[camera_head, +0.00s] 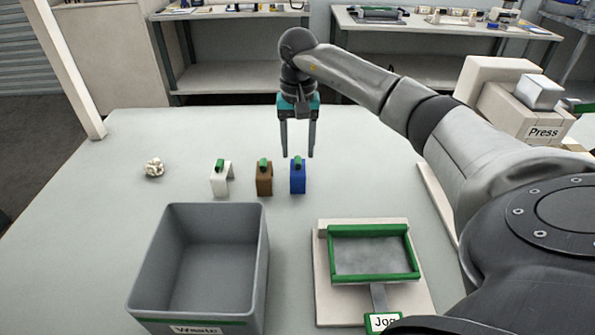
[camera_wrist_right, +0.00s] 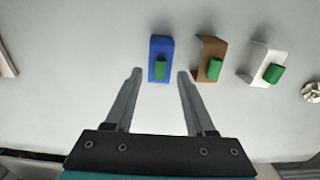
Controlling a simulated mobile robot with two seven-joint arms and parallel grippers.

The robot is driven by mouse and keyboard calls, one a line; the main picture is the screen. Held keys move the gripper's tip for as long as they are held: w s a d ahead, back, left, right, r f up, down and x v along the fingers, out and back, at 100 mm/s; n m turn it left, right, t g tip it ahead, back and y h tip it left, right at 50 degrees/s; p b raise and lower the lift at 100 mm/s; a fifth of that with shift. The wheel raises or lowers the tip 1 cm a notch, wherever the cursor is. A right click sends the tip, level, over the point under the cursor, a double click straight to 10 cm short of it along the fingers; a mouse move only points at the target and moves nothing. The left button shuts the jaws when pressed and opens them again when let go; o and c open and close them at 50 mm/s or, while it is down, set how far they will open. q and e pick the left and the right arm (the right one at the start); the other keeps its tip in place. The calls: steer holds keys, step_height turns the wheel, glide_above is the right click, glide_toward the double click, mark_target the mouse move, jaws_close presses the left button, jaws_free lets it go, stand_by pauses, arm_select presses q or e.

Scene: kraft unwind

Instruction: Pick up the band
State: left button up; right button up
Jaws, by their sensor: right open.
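Three bent bands with green tabs stand in a row on the pale table: a white band (camera_head: 221,180), a brown band (camera_head: 264,180) and a blue band (camera_head: 298,178). The frames do not show which one is the task's band. My right gripper (camera_head: 297,154) points down, open and empty, just above and behind the blue band. In the right wrist view, the blue band (camera_wrist_right: 161,50) lies ahead of the gap between the fingertips (camera_wrist_right: 160,74), with the brown band (camera_wrist_right: 209,50) and white band (camera_wrist_right: 258,62) to the right. My left gripper is not in view.
A grey waste bin (camera_head: 262,240) stands in front of the bands. A green-framed tray (camera_head: 415,262) on a beige base labelled "Jog" is at front right. A crumpled white piece (camera_head: 154,168) lies at left. Beige "Press" blocks (camera_head: 520,115) stand at back right.

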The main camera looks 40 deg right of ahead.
mark_target(298, 170)
step_height(298, 170, down, 8)
steer(key=shift+r+b, duration=0.25)
steer(key=shift+b, duration=0.3)
steer(key=c, duration=0.8)
steer(key=shift+r, duration=0.2)
steer(key=shift+c, duration=0.2)
